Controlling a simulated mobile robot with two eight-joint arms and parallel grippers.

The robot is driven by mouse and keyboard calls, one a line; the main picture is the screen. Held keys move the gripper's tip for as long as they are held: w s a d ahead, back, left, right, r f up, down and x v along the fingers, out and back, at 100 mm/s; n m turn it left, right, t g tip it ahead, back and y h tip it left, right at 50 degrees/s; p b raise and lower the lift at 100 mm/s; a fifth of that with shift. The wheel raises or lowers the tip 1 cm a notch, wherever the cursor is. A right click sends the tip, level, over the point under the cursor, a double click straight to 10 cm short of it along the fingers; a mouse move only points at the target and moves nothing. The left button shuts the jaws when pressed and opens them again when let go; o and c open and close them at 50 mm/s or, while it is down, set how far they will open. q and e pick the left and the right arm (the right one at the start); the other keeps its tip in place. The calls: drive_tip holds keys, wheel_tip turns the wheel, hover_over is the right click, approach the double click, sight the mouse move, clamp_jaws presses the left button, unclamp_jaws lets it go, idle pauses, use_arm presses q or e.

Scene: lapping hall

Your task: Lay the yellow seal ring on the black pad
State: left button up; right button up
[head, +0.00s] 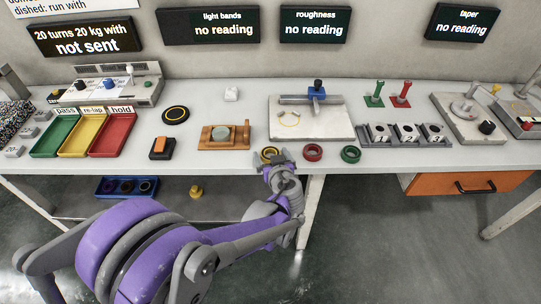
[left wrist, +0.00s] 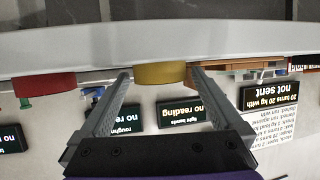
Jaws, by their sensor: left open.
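The yellow seal ring (head: 267,152) lies on the white bench near its front edge, partly hidden by my left gripper (head: 272,161). In the left wrist view, which is upside down, the yellow ring (left wrist: 160,74) shows between the tips of my open left gripper (left wrist: 160,72), with a small gap on each side. I cannot tell how far the tips reach around it. The round black pad (head: 175,115), marked with a thin yellow circle, lies bare further back to the left. My right gripper is not in view.
A red ring (head: 313,152) and a green ring (head: 350,154) lie to the right. A wooden fixture (head: 224,144) holding a disc and an orange-topped black block (head: 160,148) stand left. A white plate (head: 312,127) with a blue-clamped bar is behind.

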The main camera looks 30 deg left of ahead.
use_arm(q)
drive_tip(key=c, duration=1.3)
drive_tip(key=shift+r, duration=0.15)
